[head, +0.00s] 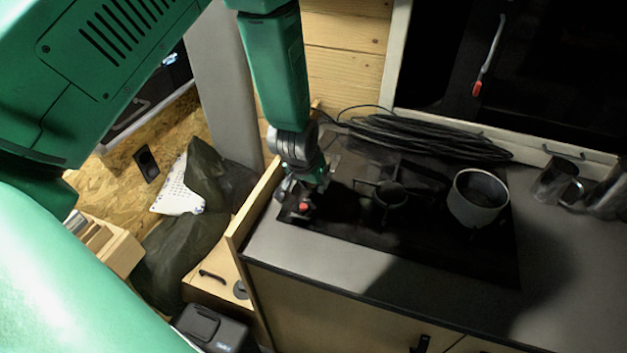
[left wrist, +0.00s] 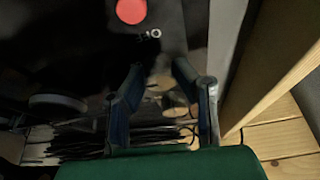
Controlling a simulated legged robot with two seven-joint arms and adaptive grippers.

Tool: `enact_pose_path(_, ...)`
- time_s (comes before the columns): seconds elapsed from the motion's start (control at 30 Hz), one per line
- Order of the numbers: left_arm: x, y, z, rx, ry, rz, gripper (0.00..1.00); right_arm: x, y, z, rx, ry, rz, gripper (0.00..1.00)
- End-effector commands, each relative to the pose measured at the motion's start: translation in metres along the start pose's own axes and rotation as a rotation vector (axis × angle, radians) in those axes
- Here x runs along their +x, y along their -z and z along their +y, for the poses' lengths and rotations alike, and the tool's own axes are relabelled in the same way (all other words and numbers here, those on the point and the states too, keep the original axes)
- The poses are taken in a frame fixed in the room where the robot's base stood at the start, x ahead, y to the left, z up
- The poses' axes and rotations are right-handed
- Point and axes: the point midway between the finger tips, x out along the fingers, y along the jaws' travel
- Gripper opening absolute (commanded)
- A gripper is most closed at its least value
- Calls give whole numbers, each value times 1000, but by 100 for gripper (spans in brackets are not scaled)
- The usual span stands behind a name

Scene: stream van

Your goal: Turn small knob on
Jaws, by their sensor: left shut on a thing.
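My left gripper (head: 291,192) reaches down from above to the left end of the black cooktop (head: 340,222). In the left wrist view the two fingers (left wrist: 160,68) are shut on a small greyish thing (left wrist: 161,82), which I take to be the small knob. It is mostly hidden and dim, and its turned position cannot be read. A red round knob (head: 304,207) sits beside the fingers; it also shows at the top of the left wrist view (left wrist: 131,10), apart from them. My right gripper is not in view.
A pot (head: 478,198) stands on the right of the cooktop, beside a burner (head: 390,194). A coiled black cable (head: 430,136) lies behind. A wooden board (head: 252,205) edges the counter close left of the gripper. A metal mug (head: 556,181) stands far right.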

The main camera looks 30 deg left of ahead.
Motion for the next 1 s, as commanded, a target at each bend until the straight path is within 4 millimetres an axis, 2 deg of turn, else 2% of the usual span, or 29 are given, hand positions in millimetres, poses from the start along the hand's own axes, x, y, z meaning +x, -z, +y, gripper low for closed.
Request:
enact_pose_path(0.03,-2,4,0,-16,9,10,0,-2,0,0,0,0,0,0)
enact_pose_path(0.7,-1,4,0,-73,30,8,0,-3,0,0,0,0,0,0)
enact_pose_path(0.73,-1,4,0,-73,30,8,29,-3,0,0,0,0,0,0)
enact_pose_path(0.77,-1,4,0,-73,30,8,39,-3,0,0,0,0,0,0)
enact_pose_path(0.8,0,3,0,-73,30,7,45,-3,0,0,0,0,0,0)
enact_pose_path(1.0,0,2,0,-72,30,3,45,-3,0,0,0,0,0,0)
